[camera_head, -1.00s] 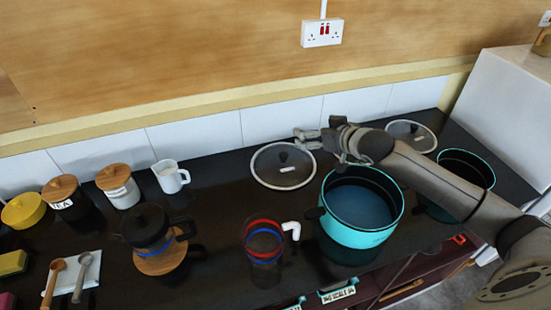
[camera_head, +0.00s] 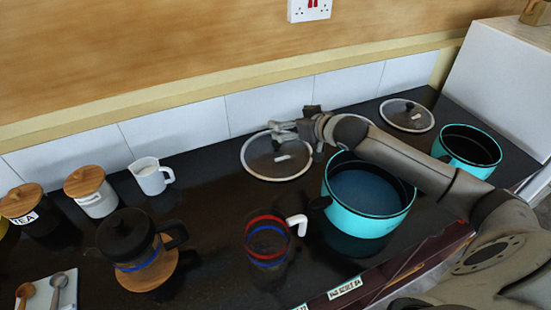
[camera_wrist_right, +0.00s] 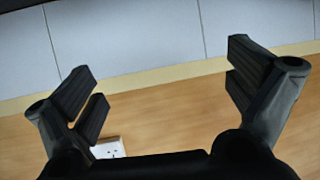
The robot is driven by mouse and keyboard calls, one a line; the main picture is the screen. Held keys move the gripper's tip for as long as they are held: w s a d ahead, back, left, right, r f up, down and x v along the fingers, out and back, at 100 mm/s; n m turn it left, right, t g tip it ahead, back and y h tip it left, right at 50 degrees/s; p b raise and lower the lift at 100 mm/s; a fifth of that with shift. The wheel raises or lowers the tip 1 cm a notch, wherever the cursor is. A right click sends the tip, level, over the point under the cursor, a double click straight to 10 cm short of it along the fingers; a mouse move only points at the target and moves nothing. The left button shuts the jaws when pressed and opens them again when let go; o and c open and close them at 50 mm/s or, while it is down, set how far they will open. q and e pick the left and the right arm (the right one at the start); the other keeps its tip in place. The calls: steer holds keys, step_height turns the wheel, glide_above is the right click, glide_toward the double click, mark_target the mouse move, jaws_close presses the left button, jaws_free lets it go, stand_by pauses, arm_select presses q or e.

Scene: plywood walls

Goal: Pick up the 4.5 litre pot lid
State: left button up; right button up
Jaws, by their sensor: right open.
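Two glass pot lids lie on the dark worktop. One lid (camera_head: 262,168) is left of the large turquoise pot (camera_head: 368,222), and the other lid (camera_head: 407,117) is behind the smaller turquoise pot (camera_head: 468,160). No volume can be read on either lid. My right gripper (camera_head: 276,131) appears over the far rim of the left lid and covers part of its knob area. It is open and empty, with fingers spread in the right wrist view (camera_wrist_right: 160,88). No lid shows in that view. My left gripper is not in view.
A striped glass mug (camera_head: 267,245) stands left of the large pot. A black press pot (camera_head: 130,243), a white jug (camera_head: 151,177) and wooden-lidded jars (camera_head: 92,192) are further left. The tiled wall (camera_head: 265,107) is close behind the lids.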

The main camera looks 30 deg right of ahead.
step_height(320, 180, down, 2)
steer(key=b, duration=0.1)
steer(key=p, duration=0.1)
glide_toward(280, 144)
steer(key=x, duration=0.4)
steer(key=shift+w+a+f, duration=0.15)
steer(key=shift+w+f, duration=0.05)
steer(key=shift+w, duration=0.15)
arm_select(q)
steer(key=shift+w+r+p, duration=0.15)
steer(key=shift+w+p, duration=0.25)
steer(key=shift+p, duration=0.2)
arm_select(e)
steer(key=shift+x, duration=3.45)
